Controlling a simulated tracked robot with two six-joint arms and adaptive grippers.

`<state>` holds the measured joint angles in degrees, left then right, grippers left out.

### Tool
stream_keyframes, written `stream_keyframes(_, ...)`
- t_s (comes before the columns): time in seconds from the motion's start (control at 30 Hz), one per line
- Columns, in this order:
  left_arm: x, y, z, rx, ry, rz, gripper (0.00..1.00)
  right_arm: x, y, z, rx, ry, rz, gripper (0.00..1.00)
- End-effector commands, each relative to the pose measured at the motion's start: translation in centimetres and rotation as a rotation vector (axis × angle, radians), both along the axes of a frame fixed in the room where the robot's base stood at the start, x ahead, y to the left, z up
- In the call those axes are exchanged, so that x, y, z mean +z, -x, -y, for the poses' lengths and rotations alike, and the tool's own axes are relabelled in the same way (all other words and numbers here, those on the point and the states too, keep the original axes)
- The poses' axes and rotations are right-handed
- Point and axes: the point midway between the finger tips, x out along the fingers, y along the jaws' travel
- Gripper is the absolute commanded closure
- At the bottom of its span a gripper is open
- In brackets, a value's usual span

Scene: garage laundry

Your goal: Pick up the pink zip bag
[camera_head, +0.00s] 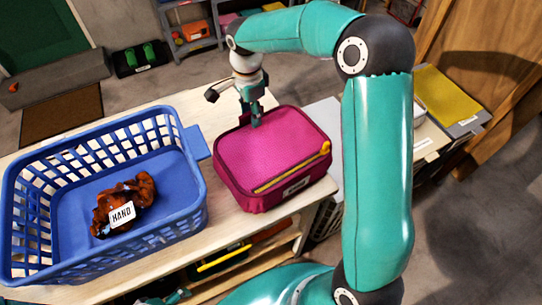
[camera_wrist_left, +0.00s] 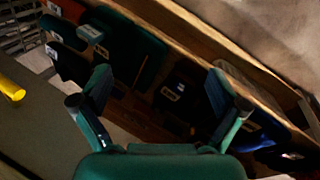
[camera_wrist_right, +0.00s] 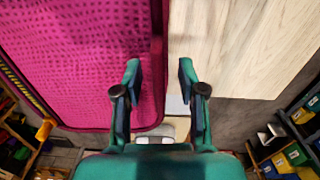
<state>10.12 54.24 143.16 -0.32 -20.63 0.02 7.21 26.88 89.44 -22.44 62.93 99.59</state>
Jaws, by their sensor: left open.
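The pink zip bag (camera_head: 270,148) lies on the pale table, with a yellow zip along its front and a white label. My right gripper (camera_head: 255,121) points down at the bag's back edge. In the right wrist view, its fingers (camera_wrist_right: 159,72) stand a moderate gap apart on either side of the bag's dark edge (camera_wrist_right: 158,40), one over the pink top, the other over the wood. Whether they press on the edge cannot be told. My left gripper (camera_wrist_left: 160,88) is open and empty, away from the bag.
A blue laundry basket (camera_head: 190,217) stands left of the bag, holding a crumpled rust-brown cloth (camera_head: 142,188) with a label. The pale table (camera_head: 232,228) has little bare room between basket and bag. A yellow-topped box (camera_head: 445,95) stands at the right.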

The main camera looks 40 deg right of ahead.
Motion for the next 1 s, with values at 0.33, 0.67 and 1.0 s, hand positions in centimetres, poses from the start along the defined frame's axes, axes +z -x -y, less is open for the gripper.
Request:
stream_keyframes(0.33,0.0,0.0,0.0,0.0,0.0,0.0,0.03,0.1,0.0,0.1,-0.001,0.0,0.0,1.0)
stream_keyframes(0.67,0.0,0.0,0.0,0.0,0.0,0.0,0.03,0.1,0.0,0.1,-0.002,0.0,0.001,1.0)
stream_keyframes(1.0,-0.1,0.0,0.0,0.0,0.0,0.0,0.03,1.1,0.0,0.1,-0.002,0.001,0.004,1.0)
